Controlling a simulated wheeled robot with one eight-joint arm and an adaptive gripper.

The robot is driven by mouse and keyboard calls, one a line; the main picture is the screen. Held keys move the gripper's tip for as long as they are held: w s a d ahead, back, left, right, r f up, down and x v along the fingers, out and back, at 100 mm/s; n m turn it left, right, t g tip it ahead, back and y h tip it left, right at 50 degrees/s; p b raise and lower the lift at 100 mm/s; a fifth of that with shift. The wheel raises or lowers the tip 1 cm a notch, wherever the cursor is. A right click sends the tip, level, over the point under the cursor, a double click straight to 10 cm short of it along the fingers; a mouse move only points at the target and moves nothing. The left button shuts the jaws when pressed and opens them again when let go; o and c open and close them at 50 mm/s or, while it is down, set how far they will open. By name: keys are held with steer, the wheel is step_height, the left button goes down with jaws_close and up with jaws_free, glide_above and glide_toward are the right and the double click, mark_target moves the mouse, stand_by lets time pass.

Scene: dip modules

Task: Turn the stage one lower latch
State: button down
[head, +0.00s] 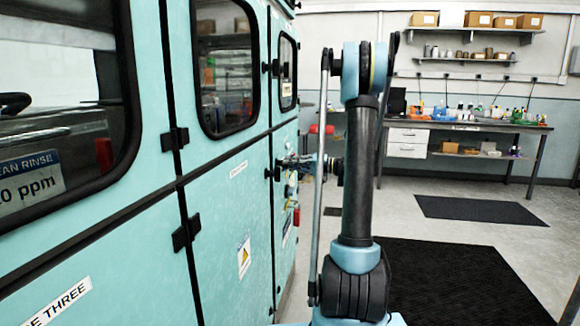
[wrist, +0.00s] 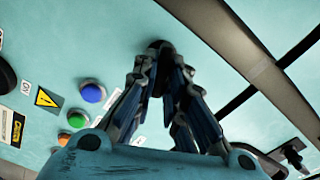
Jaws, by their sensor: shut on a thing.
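In the wrist view, my gripper (wrist: 161,62) has its two fingers closed together on a small dark latch (wrist: 158,45) on the pale teal panel (wrist: 110,25). The fingertips cover most of the latch, so its turn angle cannot be read. In the head view, my gripper (head: 300,165) reaches left to the far end of the teal machine (head: 225,190). It is small there, and the latch cannot be made out.
Blue (wrist: 93,93), green (wrist: 89,110) and orange (wrist: 64,138) buttons sit left of the fingers, with a yellow warning label (wrist: 47,99). A grey frame strip (wrist: 235,50) runs at right. Floor with dark mats (head: 480,210) is open right of my arm; a workbench (head: 470,126) stands behind.

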steer(key=shift+w+d+f+m, duration=0.1)
steer(key=shift+m, duration=1.05)
steer(key=shift+w+f+m, duration=0.1)
steer(key=shift+m, duration=1.05)
steer(key=shift+s, duration=0.1)
steer(key=c, duration=1.6)
jaws_free()
steer(key=shift+c, duration=0.2)
steer(key=v, duration=1.2)
